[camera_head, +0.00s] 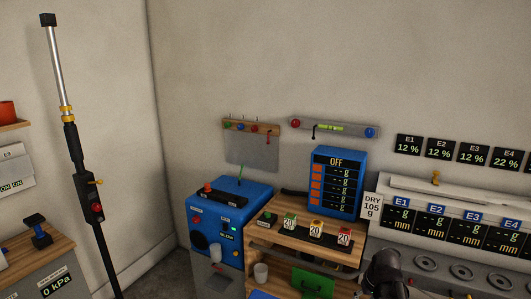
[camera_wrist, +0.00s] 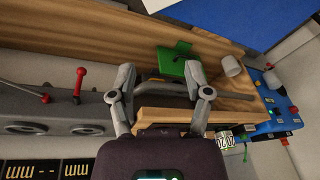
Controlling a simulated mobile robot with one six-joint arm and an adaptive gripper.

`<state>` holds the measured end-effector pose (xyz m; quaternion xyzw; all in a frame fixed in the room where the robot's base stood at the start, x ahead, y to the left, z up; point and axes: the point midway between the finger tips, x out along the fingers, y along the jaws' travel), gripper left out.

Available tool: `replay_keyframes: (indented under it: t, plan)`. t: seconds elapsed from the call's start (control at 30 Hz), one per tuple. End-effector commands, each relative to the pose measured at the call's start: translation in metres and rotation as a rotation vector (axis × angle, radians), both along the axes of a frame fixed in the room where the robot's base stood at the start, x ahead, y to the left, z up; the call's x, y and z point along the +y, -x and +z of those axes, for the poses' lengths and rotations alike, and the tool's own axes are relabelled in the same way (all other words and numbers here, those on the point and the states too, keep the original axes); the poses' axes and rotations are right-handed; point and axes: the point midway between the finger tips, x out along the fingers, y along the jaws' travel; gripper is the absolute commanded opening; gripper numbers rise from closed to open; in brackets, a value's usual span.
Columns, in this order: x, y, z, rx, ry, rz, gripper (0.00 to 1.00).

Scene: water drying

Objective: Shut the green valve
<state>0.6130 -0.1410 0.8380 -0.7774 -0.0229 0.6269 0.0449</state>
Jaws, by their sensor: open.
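I cannot tell which green part is the green valve. In the head view my dark wrist (camera_head: 387,272) is at the lower right.
A grey bench with round ports (camera_head: 462,270) and a red lever (camera_wrist: 78,85) lies beside the cabinet. A dark rail (camera_head: 300,258) runs along the cabinet. A blue machine (camera_head: 215,225) and a white cup (camera_head: 261,272) are on the left. A blue display (camera_head: 336,180) stands behind.

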Motion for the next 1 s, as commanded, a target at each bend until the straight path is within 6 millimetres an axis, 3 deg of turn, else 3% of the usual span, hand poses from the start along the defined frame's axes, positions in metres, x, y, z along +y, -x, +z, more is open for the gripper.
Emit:
replay_keyframes:
  t: [0.03,0.2,0.5,0.7,1.0]
  plan:
    - [0.017,0.006,0.013,0.017,0.003,0.011,0.64]
    - [0.061,0.024,0.033,0.082,0.020,0.024,0.64]
    - [0.123,0.060,0.067,0.177,0.070,0.037,0.64]
    - [0.138,0.073,0.076,0.208,0.092,0.032,0.64]
    - [0.141,0.075,0.076,0.215,0.097,0.031,0.64]
